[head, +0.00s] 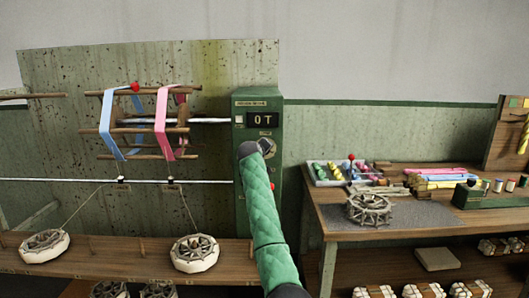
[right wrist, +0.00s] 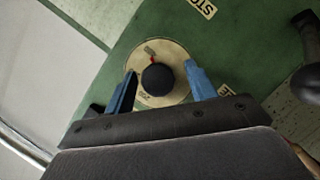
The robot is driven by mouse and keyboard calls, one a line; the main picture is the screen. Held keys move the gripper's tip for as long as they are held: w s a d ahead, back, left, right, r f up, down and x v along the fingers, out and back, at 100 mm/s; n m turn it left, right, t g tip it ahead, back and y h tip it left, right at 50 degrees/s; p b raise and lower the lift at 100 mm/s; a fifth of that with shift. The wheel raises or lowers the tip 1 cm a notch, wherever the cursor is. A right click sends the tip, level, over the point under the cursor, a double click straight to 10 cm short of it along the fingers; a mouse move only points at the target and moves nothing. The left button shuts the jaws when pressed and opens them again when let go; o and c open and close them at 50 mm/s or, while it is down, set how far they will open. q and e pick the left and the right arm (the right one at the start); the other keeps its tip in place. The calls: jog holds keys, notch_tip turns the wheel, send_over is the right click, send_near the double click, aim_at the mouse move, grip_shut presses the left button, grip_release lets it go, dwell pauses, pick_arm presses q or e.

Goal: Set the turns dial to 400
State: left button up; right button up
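The turns dial (right wrist: 158,78) is a black round knob on a cream disc, with a small red mark at its upper edge. In the head view the dial (head: 269,146) is on the front of the green control box (head: 259,105), partly hidden by my right gripper. The display (head: 263,119) above it reads "0 T". My right gripper (right wrist: 160,70) is open, its blue fingers on either side of the knob with gaps to it. I cannot tell how deep the fingers reach. The disc's number marks are mostly too small to read. My left gripper is not in view.
Left of the box, a reel (head: 145,130) carries blue and pink skeins. A red button (head: 272,186) shows beside my right arm. At right, a workbench (head: 420,225) holds a tray, coloured bundles and a spoked wheel.

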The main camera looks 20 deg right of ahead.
jog(key=shift+s+a+r, duration=0.1)
jog(key=shift+r, duration=0.05)
